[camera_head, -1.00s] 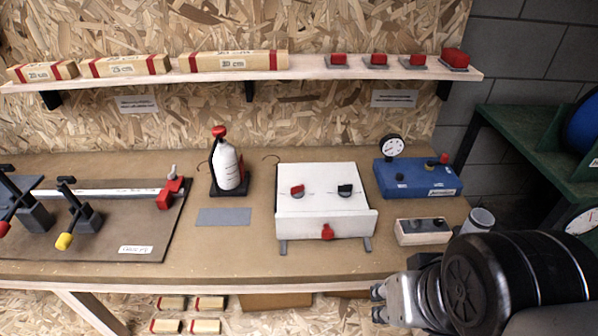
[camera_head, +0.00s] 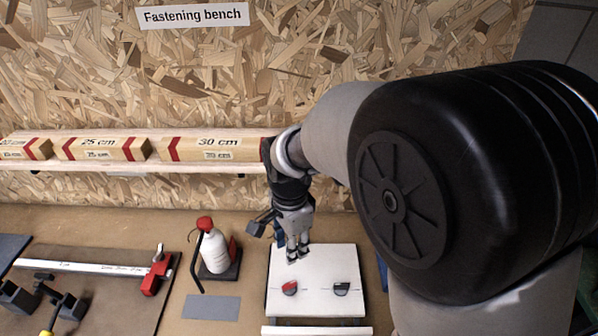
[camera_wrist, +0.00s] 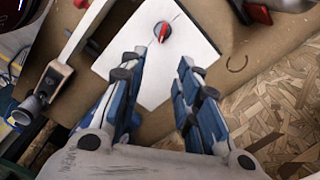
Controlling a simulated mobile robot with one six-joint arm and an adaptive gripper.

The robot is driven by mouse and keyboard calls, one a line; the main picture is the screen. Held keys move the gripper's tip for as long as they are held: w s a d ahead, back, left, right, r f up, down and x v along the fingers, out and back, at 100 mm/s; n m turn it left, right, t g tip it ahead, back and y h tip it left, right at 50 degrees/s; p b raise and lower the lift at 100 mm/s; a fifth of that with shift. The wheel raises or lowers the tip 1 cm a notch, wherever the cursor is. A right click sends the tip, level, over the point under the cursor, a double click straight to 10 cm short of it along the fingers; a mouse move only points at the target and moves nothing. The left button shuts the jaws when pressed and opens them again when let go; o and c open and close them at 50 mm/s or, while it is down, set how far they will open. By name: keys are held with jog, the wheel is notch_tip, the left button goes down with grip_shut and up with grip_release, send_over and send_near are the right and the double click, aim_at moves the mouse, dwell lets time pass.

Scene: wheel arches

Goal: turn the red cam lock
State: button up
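The red cam lock (camera_head: 289,287) sits on the left of the top of a white box (camera_head: 310,262). A similar black cam lock (camera_head: 341,289) sits to its right. My gripper (camera_head: 297,256) points down above the back part of the box, behind the red cam lock in the head view. In the wrist view the red cam lock (camera_wrist: 162,32) is a red lever on a dark round base, just beyond my open fingertips (camera_wrist: 160,63). The fingers are apart with nothing between them and do not touch it. The black cam lock is not clear in the wrist view.
A white bottle (camera_head: 215,252) with a red top stands left of the box. A grey mat (camera_head: 211,307) lies in front of it. A shelf (camera_head: 110,165) with wooden length blocks runs behind. My arm hides the right side of the bench.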

aim_at(289, 284)
jog(key=shift+m, duration=0.3)
jog(key=f+b, duration=0.1)
jog(key=f, duration=0.5)
jog(key=f+b, duration=0.1)
jog(key=f, duration=0.5)
jog(key=a+f+b, duration=0.1)
jog(key=f, duration=0.5)
jog(key=shift+w, duration=0.2)
grip_shut()
